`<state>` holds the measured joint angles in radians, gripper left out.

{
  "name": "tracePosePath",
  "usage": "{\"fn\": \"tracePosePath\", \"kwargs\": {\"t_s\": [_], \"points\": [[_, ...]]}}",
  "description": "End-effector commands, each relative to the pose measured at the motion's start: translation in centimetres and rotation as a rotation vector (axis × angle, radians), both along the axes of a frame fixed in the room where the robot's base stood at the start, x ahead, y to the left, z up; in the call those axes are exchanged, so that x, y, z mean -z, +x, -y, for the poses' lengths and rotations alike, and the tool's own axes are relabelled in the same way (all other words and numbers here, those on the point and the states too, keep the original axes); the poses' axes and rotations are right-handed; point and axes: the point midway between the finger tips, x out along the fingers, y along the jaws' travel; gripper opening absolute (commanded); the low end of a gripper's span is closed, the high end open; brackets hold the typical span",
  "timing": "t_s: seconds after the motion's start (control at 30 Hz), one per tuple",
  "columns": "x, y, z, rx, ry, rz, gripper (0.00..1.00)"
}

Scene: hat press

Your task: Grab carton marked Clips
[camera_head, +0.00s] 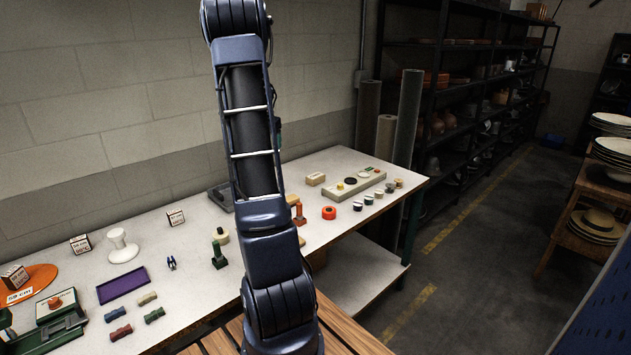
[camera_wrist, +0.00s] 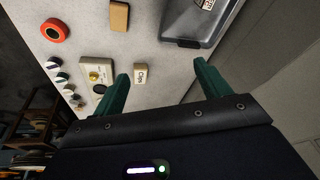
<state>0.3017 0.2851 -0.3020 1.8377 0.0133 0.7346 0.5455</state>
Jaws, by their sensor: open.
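The small cream carton marked Clips (camera_wrist: 140,73) lies on the pale bench in the wrist view. Its printed word faces the camera. My gripper (camera_wrist: 160,70) is open and empty, with its two green fingers apart. The carton shows between the fingertips, much closer to the left finger, and appears to be beyond them, not touched. In the head view a small tan box near the wall end of the button panel appears to be this carton (camera_head: 315,179); its print is not readable there.
The button panel (camera_wrist: 97,75) lies just left of the carton. A tan block (camera_wrist: 119,15), a red-orange roll (camera_wrist: 55,30) and a grey tray (camera_wrist: 190,22) lie nearby. A row of small pots (camera_head: 378,193) stands before the panel. Bare bench shows right of the carton in the wrist view.

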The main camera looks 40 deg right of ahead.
Motion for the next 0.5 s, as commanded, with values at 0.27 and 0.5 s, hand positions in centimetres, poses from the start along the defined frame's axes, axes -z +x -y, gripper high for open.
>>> {"fn": "tracePosePath", "kwargs": {"t_s": [0.27, 0.5], "points": [[6.3, 2.0, 9.4, 0.175, -0.037, -0.028, 0.75], [12.1, 2.5, 17.0, 0.307, -0.08, -0.05, 0.75]]}}
